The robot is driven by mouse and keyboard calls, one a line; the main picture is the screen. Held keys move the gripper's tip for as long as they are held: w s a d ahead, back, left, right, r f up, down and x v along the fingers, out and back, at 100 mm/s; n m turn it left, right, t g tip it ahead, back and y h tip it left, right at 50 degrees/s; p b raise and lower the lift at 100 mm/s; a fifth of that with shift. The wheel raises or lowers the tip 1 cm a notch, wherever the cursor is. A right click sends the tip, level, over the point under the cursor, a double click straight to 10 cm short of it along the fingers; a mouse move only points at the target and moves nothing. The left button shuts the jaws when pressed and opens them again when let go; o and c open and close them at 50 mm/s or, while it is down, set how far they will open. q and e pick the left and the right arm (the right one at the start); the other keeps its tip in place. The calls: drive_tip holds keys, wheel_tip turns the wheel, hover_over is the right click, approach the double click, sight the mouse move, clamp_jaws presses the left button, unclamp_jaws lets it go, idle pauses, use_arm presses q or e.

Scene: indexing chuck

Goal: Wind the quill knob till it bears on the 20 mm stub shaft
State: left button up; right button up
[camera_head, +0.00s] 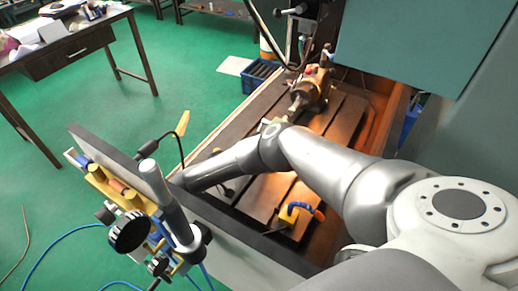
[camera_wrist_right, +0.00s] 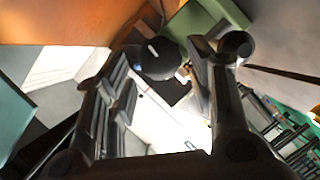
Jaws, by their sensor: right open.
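In the right wrist view my right gripper (camera_wrist_right: 166,62) is open, its two dark fingers spread. A black round knob with a short white mark (camera_wrist_right: 153,49) shows between and beyond the fingertips, beside a green block (camera_wrist_right: 205,25); contact with the fingers cannot be told. In the head view an orange-brown chuck unit (camera_head: 316,86) stands on the machine table, with a pale metal piece (camera_head: 297,104) at its front; whether this is the stub shaft is unclear. My right arm crosses the table there, and its gripper cannot be made out. My left gripper is not in view.
A bracket with a black handwheel (camera_head: 130,231) stands at the left end. A grey-green machine panel (camera_head: 420,40) hangs at the upper right.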

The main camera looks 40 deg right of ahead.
drive_tip(key=b+x, duration=0.1)
drive_tip(key=x, duration=0.3)
drive_tip(key=shift+s+f, duration=0.1)
drive_tip(key=shift+s, duration=0.05)
drive_tip(key=shift+d, duration=0.5)
drive_tip(key=c, duration=0.7)
drive_tip(key=shift+c, duration=0.2)
drive_tip(key=shift+m+t+y+p, duration=0.5)
drive_tip(key=shift+m+p, duration=0.3)
drive_tip(key=shift+m, duration=0.3)
drive_tip(key=shift+w+m+t+y+p, duration=0.2)
drive_tip(key=shift+m+t+y+p, duration=0.45)
drive_tip(key=shift+m, duration=0.65)
